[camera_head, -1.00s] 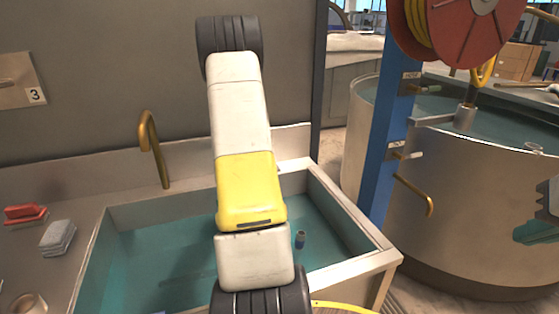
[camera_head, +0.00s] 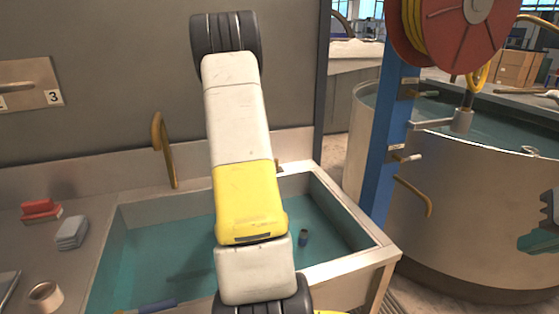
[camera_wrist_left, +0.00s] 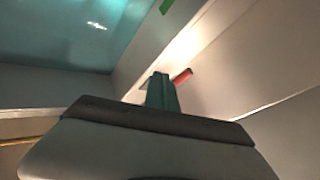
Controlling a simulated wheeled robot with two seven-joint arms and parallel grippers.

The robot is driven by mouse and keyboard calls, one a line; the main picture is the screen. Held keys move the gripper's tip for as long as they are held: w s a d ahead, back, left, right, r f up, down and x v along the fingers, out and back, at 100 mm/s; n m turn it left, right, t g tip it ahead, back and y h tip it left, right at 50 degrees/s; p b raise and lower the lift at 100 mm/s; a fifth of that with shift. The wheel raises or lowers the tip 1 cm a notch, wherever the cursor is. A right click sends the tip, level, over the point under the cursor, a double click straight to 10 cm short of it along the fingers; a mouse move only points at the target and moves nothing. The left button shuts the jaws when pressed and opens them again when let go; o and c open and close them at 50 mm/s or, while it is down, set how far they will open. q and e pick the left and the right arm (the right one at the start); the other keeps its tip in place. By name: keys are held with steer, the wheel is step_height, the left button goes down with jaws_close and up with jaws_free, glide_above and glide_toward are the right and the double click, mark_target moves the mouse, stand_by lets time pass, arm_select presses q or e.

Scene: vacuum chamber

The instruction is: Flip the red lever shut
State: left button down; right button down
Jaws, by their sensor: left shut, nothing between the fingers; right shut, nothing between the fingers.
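A short red bar (camera_wrist_left: 182,76), which looks like the red lever, shows in the left wrist view. It sticks out just right of my left gripper's teal fingers; part of it is hidden behind them, and I cannot tell whether they touch. My left gripper (camera_wrist_left: 162,92) is shut and empty. In the head view my left gripper and the lever are out of sight. My right gripper (camera_head: 537,236) is shut and empty at the right edge of the head view, in front of the round tank, partly cut off.
My white and yellow arm link crosses the water-filled sink (camera_head: 345,264). A brass tap (camera_head: 164,150), red block (camera_head: 40,210) and grey block (camera_head: 72,233) stand around it. A blue post (camera_head: 383,140), hose reel (camera_head: 460,30) and round tank (camera_head: 460,200) are at right.

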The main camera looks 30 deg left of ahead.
arm_select(q)
steer(key=s+r, duration=0.3)
steer(key=r, duration=0.1)
steer(key=shift+s+d+r, duration=0.3)
steer(key=shift+s+d, duration=0.1)
steer(key=shift+d, duration=0.05)
steer(key=shift+r, duration=0.1)
